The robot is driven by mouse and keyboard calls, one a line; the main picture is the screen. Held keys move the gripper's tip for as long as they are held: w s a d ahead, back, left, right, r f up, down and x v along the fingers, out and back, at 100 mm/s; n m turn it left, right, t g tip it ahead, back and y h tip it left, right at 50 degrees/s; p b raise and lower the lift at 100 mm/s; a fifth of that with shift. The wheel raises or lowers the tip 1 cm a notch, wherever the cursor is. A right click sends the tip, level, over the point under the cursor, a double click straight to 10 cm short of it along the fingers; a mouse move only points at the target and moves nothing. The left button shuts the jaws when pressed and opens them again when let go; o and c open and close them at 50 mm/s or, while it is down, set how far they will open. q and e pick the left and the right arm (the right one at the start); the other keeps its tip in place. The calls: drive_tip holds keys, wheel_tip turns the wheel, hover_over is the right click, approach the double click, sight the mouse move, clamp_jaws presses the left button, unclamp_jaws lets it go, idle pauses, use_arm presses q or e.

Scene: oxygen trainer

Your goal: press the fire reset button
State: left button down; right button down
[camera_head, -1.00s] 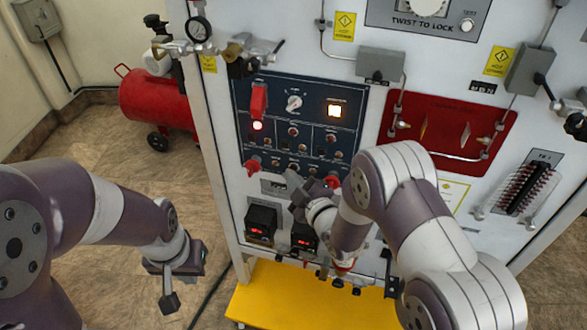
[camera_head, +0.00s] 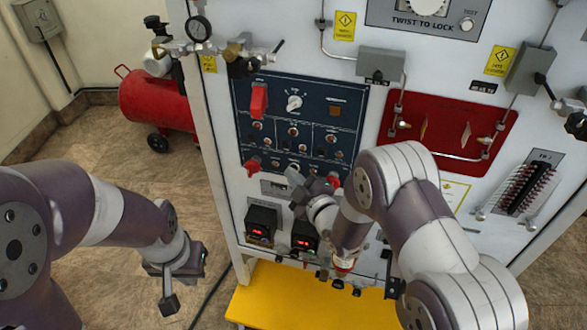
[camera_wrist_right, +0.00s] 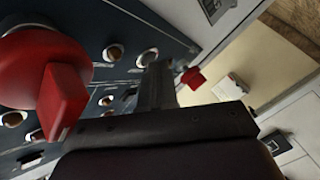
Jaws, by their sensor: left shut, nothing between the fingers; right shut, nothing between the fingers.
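The dark blue control panel (camera_head: 312,95) holds a red-covered switch (camera_head: 259,100), a white rotary knob (camera_head: 294,103), a square amber lamp (camera_head: 334,110), now dark, and several small round buttons. The labels are too small to read, so I cannot tell which is fire reset. My right gripper (camera_head: 293,178) is shut and empty, its tip at the panel's lower edge between two red knobs. In the right wrist view its fingers (camera_wrist_right: 157,82) point at the panel near the small buttons; contact is unclear. My left gripper (camera_head: 169,298) is shut and empty, away from the panel at lower left.
A red knob (camera_wrist_right: 62,95) looms close beside the right gripper in the right wrist view. Two black boxes with red displays, one of them here (camera_head: 262,225), sit below the panel. A yellow platform (camera_head: 285,295) is underneath. A red tank (camera_head: 155,102) stands left.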

drive_tip(key=shift+s, duration=0.1)
drive_tip(key=shift+s+a, duration=0.25)
drive_tip(key=shift+s, duration=0.45)
drive_tip(key=s, duration=0.1)
drive_tip(key=s+a, duration=0.1)
drive_tip(key=s, duration=0.2)
drive_tip(key=shift+s+a, duration=0.25)
drive_tip(key=shift+s, duration=0.1)
idle(0.6)
